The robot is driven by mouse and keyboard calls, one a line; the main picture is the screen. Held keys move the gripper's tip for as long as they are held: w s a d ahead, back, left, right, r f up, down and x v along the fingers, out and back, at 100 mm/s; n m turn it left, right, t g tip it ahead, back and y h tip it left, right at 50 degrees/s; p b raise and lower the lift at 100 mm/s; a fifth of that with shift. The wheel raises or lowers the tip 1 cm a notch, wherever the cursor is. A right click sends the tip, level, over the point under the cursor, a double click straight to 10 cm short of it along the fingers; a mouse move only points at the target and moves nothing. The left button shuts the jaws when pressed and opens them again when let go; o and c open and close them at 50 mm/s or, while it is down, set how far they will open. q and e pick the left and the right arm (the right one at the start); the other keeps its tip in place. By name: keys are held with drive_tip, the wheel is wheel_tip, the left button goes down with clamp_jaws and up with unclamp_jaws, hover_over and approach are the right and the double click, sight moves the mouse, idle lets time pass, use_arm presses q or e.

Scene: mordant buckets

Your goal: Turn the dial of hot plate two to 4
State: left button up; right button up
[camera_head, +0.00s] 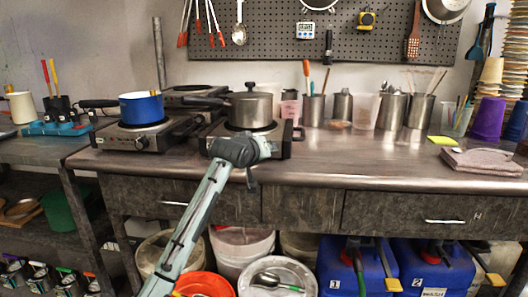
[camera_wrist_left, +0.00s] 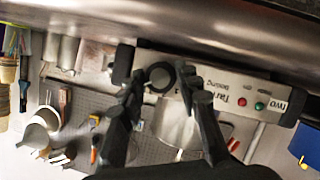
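Hot plate two (camera_head: 280,143) stands near the front edge of the steel bench, with a lidded steel pot (camera_head: 250,110) on it. In the left wrist view its front panel (camera_wrist_left: 225,90) is upside down and bears the word "two". Its round dark dial (camera_wrist_left: 160,75) shows between the fingers of my left gripper (camera_wrist_left: 159,78). The fingers are apart, one on each side of the dial; I cannot tell whether they touch it. The dial's setting is not readable. In the head view my left wrist hides the dial. My right gripper is not in view.
Another hot plate (camera_head: 145,138) with a blue pot (camera_head: 141,108) stands to the left. A third hot plate (camera_head: 195,92) is behind. Steel cups (camera_head: 313,110) stand along the wall. The bench front to the right is clear up to a folded cloth (camera_head: 485,162).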

use_arm(q)
drive_tip(key=o, duration=0.3)
drive_tip(key=shift+o, duration=0.2)
drive_tip(key=v, duration=1.2)
